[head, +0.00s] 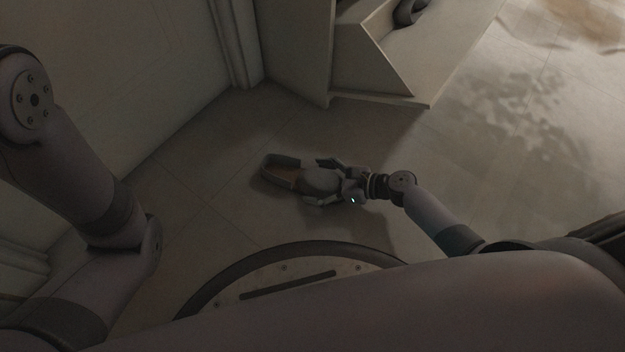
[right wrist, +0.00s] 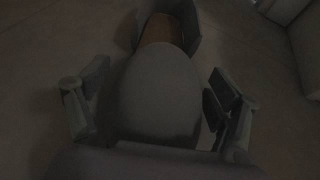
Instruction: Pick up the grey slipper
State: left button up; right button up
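The grey slipper (head: 321,181) lies on the tiled floor in the head view, its brown-lined open end pointing left. In the right wrist view the rounded toe of the slipper (right wrist: 160,95) fills the middle, with the open end at the top. My right gripper (head: 321,183) is at the toe end, its fingers spread on both sides of it. In the right wrist view my right gripper (right wrist: 155,108) is open, with a gap between the toe and the left finger; the right finger is close to the toe. My left gripper is not in view.
A pale open cabinet or shelf (head: 385,98) stands on the floor above the slipper, with a dark object (head: 410,12) in it. A wall and door panel (head: 100,70) run along the upper left. Floor to the right (head: 500,150) is clear.

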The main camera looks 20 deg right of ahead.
jog(key=c, duration=1.1)
jog(key=shift+r, duration=0.1)
